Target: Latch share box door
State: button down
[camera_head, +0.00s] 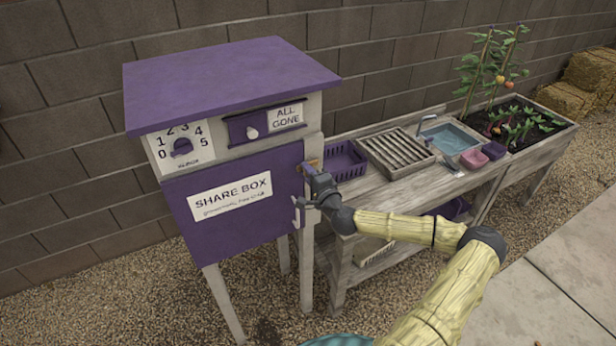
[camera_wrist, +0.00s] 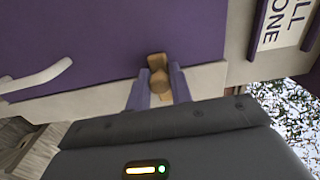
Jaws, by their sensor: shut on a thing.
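The purple share box door (camera_head: 235,205) with its "SHARE BOX" label looks closed against the white box front in the head view. A wooden latch (camera_wrist: 158,80) sits at the door's edge, lying across the seam between the purple door and the pale frame in the wrist view. My gripper (camera_head: 309,170) is at the right edge of the door, and its two purple fingers (camera_wrist: 160,87) are shut on the latch's round knob. A white door handle (camera_wrist: 36,77) is beside it in the wrist view and lies below my gripper in the head view (camera_head: 298,212). My gripper partly hides the latch.
A purple slider with an "ALL GONE" sign (camera_head: 285,116) and a number dial (camera_head: 182,147) are above the door. A wooden bench (camera_head: 400,200) with a purple basket (camera_head: 345,160), slatted rack and sink stands close at the right. Gravel and paving are open in front.

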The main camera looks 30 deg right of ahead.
jog(key=shift+f, duration=0.1)
jog(key=c, duration=1.3)
grip_release()
jog(key=shift+s, duration=0.1)
jog(key=s+b, duration=0.1)
jog(key=s, duration=1.6)
jog(key=shift+d, duration=0.3)
jog(key=shift+s, duration=0.1)
